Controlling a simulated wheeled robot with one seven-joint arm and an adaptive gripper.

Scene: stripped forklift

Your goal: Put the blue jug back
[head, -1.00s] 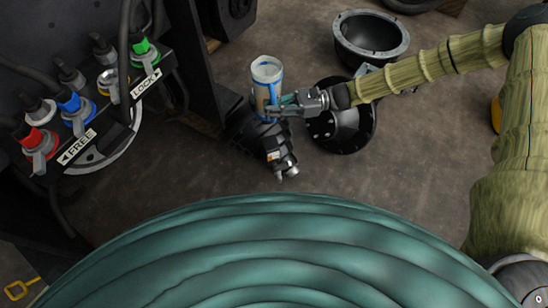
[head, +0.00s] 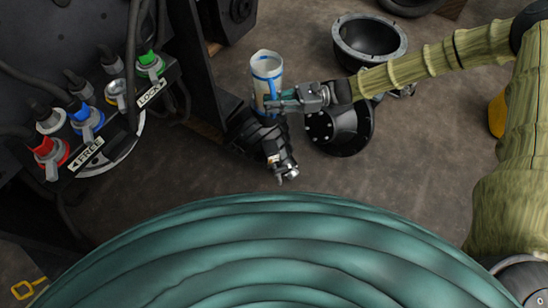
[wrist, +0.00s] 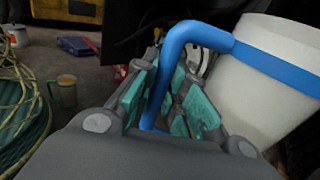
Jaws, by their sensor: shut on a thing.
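The jug (head: 266,68) is white with blue bands and a blue handle. In the head view it is held above the floor by my gripper (head: 280,105), beside the dark upright frame. In the wrist view the jug's white body (wrist: 275,85) fills the right side, and its blue handle (wrist: 185,55) passes down between the fingers. My gripper (wrist: 165,115) is closed around that handle. The jug's base is hard to make out in the head view, where dark machinery lies behind and below it.
A black machine part (head: 270,145) lies just below the jug. A black bowl-shaped part (head: 370,42) and a round black part (head: 340,128) lie to the right. A panel with coloured connectors (head: 95,110) stands at left. The wrist view shows a mug (wrist: 67,92) on the floor.

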